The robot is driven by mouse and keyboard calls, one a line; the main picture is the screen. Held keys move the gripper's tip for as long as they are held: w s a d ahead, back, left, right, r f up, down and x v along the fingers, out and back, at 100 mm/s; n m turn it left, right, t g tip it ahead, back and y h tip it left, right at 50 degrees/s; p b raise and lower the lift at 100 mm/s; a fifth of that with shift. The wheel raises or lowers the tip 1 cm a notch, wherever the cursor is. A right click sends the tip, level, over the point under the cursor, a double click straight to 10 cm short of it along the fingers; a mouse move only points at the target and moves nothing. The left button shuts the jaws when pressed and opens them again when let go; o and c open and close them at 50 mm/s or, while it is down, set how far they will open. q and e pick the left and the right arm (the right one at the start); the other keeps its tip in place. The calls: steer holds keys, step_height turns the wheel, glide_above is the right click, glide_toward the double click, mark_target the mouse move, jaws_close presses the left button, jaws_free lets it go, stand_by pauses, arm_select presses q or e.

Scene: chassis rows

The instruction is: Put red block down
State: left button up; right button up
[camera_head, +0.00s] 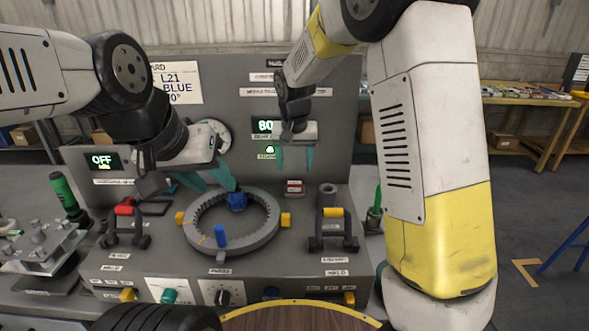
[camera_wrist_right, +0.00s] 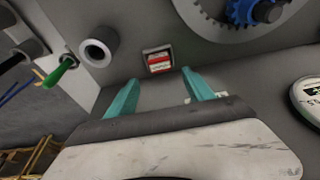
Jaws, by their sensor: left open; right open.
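The red block (camera_head: 293,187), with a pale band across it, sits in a small square seat on the grey console, right of the ring. It also shows in the right wrist view (camera_wrist_right: 158,62), just beyond the fingertips. My right gripper (camera_head: 295,160) is open and empty above the block, its teal fingers apart from it. In the right wrist view the fingers (camera_wrist_right: 160,80) stand to either side of the block's line. My left gripper (camera_head: 210,183) is open at the upper left of the ring, close to a blue gear (camera_head: 237,201); I cannot tell whether they touch.
The toothed grey ring (camera_head: 272,241) with yellow tabs and a blue peg (camera_head: 221,236) fills the console's middle. A red-handled clamp (camera_head: 124,211) and a yellow-handled clamp (camera_head: 333,213) flank it. A grey round socket (camera_wrist_right: 98,52) stands beside the block. The upright display panel is behind.

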steer(key=s+d+r+t+y, duration=0.1)
steer(key=s+d+r, duration=0.4)
steer(key=s+r, duration=0.15)
steer(key=s+d+r+y, duration=0.1)
steer(key=s+d+r, duration=0.5)
steer(key=s, duration=0.2)
steer(key=s+d+t, duration=0.2)
steer(key=s+d, duration=0.1)
steer(key=s, duration=0.9)
steer(key=shift+s+f+n, duration=0.3)
steer(key=shift+s+f, duration=0.05)
steer(key=shift+s, duration=0.05)
steer(key=shift+d, duration=0.1)
